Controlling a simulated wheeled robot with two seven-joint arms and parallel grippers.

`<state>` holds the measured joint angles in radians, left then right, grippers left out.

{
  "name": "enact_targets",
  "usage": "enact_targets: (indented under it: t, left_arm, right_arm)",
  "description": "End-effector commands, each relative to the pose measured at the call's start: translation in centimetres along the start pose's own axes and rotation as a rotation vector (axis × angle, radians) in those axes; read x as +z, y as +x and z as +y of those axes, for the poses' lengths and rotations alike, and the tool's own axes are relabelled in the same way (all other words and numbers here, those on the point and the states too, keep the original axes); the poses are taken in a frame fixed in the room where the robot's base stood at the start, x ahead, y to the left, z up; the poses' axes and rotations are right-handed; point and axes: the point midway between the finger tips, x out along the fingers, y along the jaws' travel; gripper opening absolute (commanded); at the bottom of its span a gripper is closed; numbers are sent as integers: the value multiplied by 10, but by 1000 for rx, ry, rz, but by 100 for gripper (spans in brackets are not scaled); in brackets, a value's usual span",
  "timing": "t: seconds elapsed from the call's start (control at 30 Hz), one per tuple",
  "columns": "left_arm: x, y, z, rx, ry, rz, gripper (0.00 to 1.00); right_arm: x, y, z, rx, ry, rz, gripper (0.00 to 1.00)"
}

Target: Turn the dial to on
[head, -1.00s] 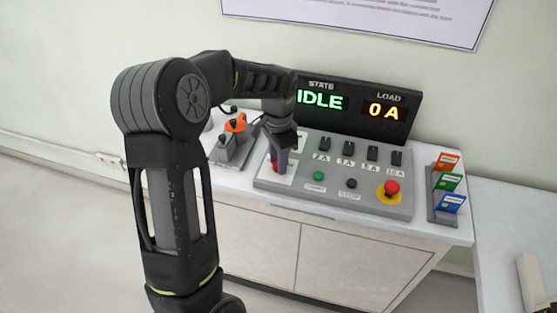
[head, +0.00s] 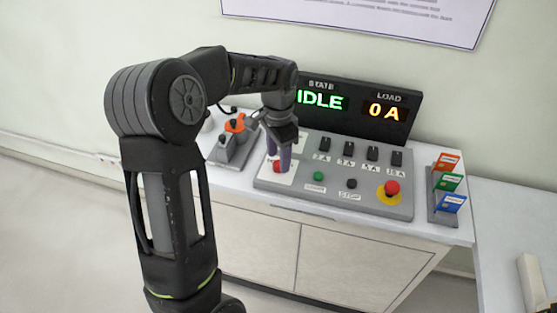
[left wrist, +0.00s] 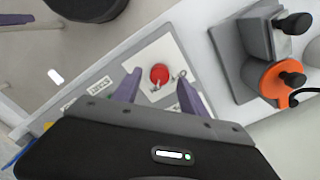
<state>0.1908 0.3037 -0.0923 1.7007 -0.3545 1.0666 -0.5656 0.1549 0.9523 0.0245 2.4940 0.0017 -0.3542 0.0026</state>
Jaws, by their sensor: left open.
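A red round knob (head: 279,167), which looks like the dial, sits on a white plate at the left end of the grey control panel (head: 330,195). It also shows in the left wrist view (left wrist: 159,75), with small marks on the plate beside it that I cannot read. My left gripper (head: 278,153) points down above the knob. Its purple fingers are open, one on each side of the knob in the left wrist view (left wrist: 159,80). I cannot tell whether they touch it. The display (head: 350,105) reads IDLE and 0 A. My right gripper is not in view.
A grey block with an orange disc (head: 236,123) stands left of the panel. The panel also carries black switches, a green button (head: 319,176), a black button and a red stop button (head: 391,188). A card rack (head: 447,185) stands at the right.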

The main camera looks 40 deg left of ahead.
Motion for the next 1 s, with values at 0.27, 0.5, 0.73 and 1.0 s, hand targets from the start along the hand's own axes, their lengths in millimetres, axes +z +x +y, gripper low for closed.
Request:
enact_targets:
  t: [0.27, 0.5, 0.73, 1.0]
  left_arm:
    - [-1, -45, 0, -3, 0, 3, 50]
    - [0, -59, 0, 0, 1, 1, 50]
    - [0, -59, 0, 0, 1, 1, 50]
    - [0, -58, 0, 0, 0, 1, 50]
  right_arm:
    - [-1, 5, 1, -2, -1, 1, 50]
    - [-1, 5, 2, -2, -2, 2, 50]
    - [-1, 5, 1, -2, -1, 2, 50]
    - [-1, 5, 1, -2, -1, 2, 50]
